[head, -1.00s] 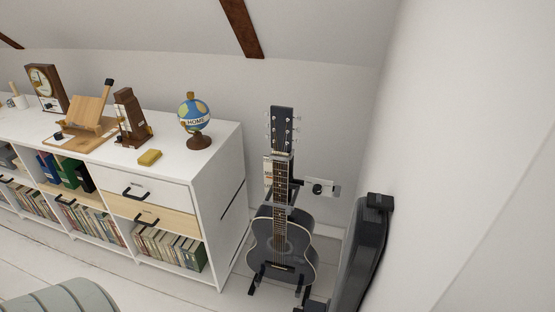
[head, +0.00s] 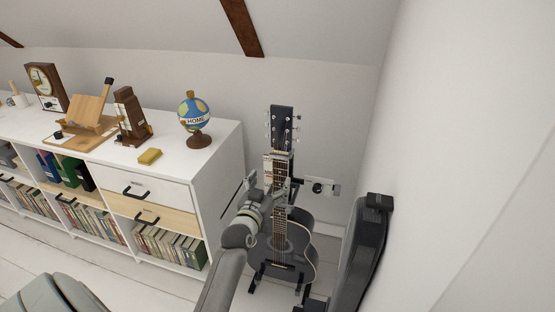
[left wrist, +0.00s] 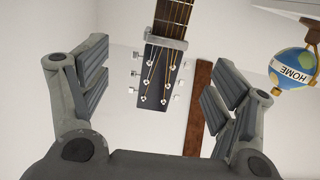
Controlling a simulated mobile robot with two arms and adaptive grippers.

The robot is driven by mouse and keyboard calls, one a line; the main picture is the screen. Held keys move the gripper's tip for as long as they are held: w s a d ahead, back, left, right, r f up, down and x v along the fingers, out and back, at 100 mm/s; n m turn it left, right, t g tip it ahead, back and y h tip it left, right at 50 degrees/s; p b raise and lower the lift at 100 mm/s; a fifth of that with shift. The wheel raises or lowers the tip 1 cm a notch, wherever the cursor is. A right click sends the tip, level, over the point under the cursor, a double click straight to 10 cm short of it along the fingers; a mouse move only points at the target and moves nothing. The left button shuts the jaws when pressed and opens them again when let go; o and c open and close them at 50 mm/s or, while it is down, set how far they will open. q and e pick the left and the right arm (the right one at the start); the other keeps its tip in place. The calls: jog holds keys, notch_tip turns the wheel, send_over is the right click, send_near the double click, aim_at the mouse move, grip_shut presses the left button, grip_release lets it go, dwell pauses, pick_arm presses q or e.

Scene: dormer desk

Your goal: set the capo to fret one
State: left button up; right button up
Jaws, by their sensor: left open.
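A dark acoustic guitar (head: 299,250) stands upright on a black stand against the wall. Its headstock (head: 281,122) is at the top, and it also shows in the left wrist view (left wrist: 158,82). A silvery bar, apparently the capo (left wrist: 166,42), lies across the strings where the neck meets the headstock; in the head view the capo (head: 279,153) is small. My left gripper (head: 276,184) is in front of the neck, below the capo in the picture. It is open and empty; its fingers (left wrist: 160,88) appear either side of the headstock in the wrist view. My right gripper is not seen.
A white bookcase (head: 218,190) stands left of the guitar, with a globe (head: 194,113) and a yellow block (head: 150,156) on top. A dark case (head: 365,250) leans at the right wall. A wall socket (head: 322,187) is right of the neck.

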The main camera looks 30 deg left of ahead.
aim_at(280, 161)
pick_arm(q)
jog(key=shift+n+y, duration=0.3)
jog(key=shift+y, duration=0.1)
jog(key=x, duration=0.7)
jog(key=r+x, duration=0.1)
jog(key=x, duration=0.3)
jog(key=shift+w+a, duration=0.15)
jog(key=shift+a, duration=0.35)
jog(key=shift+f, duration=0.1)
jog(key=c, duration=1.5)
jog(key=shift+o, duration=0.2)
jog(key=shift+f+b, duration=1.15)
jog(key=shift+f, duration=0.2)
jog(key=shift+r, duration=0.1)
